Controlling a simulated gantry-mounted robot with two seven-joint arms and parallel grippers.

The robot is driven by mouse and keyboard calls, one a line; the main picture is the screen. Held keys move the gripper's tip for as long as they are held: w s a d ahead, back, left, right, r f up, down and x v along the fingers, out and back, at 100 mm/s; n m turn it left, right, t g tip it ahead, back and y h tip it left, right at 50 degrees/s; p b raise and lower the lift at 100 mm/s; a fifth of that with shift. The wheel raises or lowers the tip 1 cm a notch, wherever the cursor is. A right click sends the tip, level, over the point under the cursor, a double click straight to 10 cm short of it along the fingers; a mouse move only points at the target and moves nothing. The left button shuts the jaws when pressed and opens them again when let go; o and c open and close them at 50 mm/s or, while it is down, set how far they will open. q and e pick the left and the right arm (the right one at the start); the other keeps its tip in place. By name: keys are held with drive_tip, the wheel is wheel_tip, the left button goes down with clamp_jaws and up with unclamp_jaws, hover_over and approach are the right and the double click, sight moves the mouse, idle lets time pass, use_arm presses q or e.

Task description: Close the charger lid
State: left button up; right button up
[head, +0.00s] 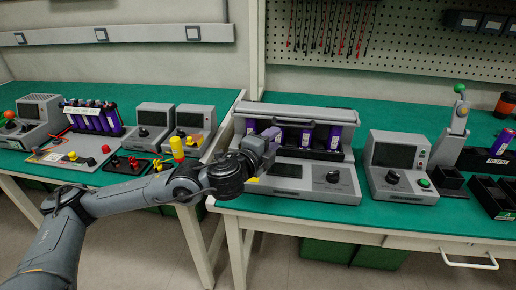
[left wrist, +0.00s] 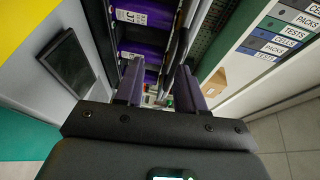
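The charger (head: 308,178) is a grey unit on the green bench, with purple cells (head: 305,137) standing in its dark bay. Its lid (head: 300,112) shows as a long grey panel raised above and behind the cells, so the lid stands open. My left gripper (head: 271,134) is in front of the left part of the bay, below the lid, and hides some cells. In the left wrist view its two fingers (left wrist: 160,88) are apart with nothing clearly held between them. Purple cells (left wrist: 145,14) lie beyond the fingers. I cannot tell whether the gripper touches anything. My right gripper is not in view.
A grey tester (head: 397,165) with a knob and green button stands right of the charger. Black bins (head: 488,190) are farther right. A second bench (head: 135,90) on the left holds more testers and a cell pack (head: 92,116). A pegboard (head: 420,40) hangs behind.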

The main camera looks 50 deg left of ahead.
use_arm(q)
drive_tip(key=v, duration=0.7)
drive_tip(key=shift+r+p, duration=0.25)
drive_tip(key=shift+p, duration=0.15)
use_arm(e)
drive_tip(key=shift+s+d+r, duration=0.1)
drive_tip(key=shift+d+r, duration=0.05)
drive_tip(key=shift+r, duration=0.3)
use_arm(q)
drive_tip(key=shift+s+d, duration=0.1)
drive_tip(key=shift+s, duration=0.1)
drive_tip(key=shift+r, duration=0.1)
